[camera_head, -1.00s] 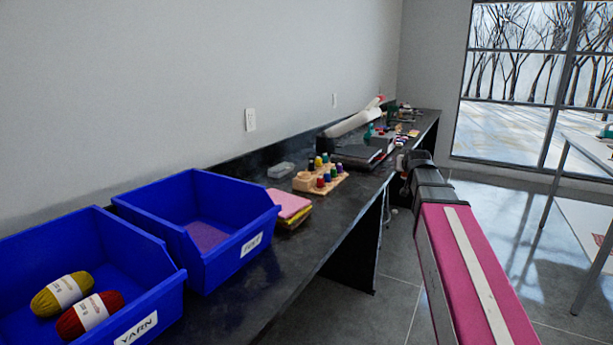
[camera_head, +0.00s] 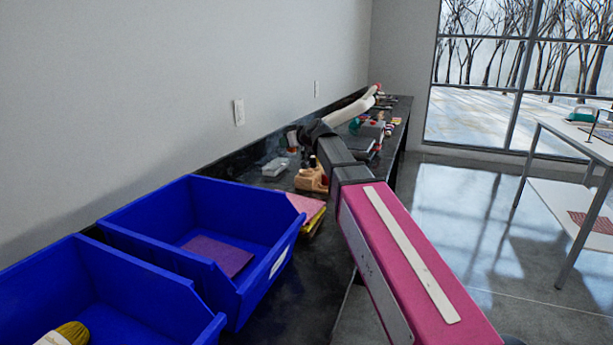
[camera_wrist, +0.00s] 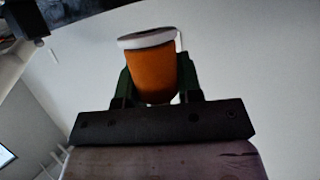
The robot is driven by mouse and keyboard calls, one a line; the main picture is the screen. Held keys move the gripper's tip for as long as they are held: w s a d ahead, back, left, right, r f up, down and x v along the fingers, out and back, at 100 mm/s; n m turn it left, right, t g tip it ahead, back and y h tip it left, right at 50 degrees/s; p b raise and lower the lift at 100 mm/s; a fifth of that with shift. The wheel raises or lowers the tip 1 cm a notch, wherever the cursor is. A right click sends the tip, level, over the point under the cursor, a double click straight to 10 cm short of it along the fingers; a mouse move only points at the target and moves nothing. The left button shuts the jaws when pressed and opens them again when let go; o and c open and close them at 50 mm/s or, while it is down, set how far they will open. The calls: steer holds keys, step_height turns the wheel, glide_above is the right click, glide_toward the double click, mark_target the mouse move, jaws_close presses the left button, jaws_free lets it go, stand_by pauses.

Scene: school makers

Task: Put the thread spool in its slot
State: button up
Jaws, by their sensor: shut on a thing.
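In the wrist view, an orange thread spool (camera_wrist: 152,66) with a pale rim sits between the dark fingers of my gripper (camera_wrist: 156,78), which is shut on it. In the head view, my gripper (camera_head: 292,139) is small and dark, over the back part of the counter near the wall; the spool is too small there to make out well. A wooden spool rack (camera_head: 311,180) stands on the counter a little nearer and to the right of the gripper. My arm hides much of the rack, so its slots cannot be told apart.
Two blue bins (camera_head: 128,239) stand on the dark counter at the near left, one with a ball of yarn (camera_head: 68,334). Folded cloths (camera_head: 306,207) lie beside the rack. A clear box (camera_head: 275,167) is near the wall.

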steer(key=s+a+r+n+g+y, duration=0.1)
steer(key=a, duration=0.4)
steer(key=shift+n, duration=0.3)
steer(key=w+d+f, duration=0.2)
steer(key=d, duration=0.1)
steer(key=w+d+f, duration=0.2)
steer(key=d, duration=0.1)
steer(key=w+d+f, duration=0.1)
steer(key=d+f, duration=0.1)
steer(key=d, duration=0.2)
steer(key=shift+w+f, duration=0.4)
steer(key=shift+d+f, duration=0.1)
steer(key=shift+f, duration=2)
steer(key=shift+f, duration=0.25)
steer(key=o, duration=0.9)
steer(key=shift+s+d+r, duration=0.15)
steer(key=shift+r, duration=0.25)
steer(key=v, duration=1.1)
steer(key=shift+d+r, duration=0.15)
steer(key=shift+d, duration=0.15)
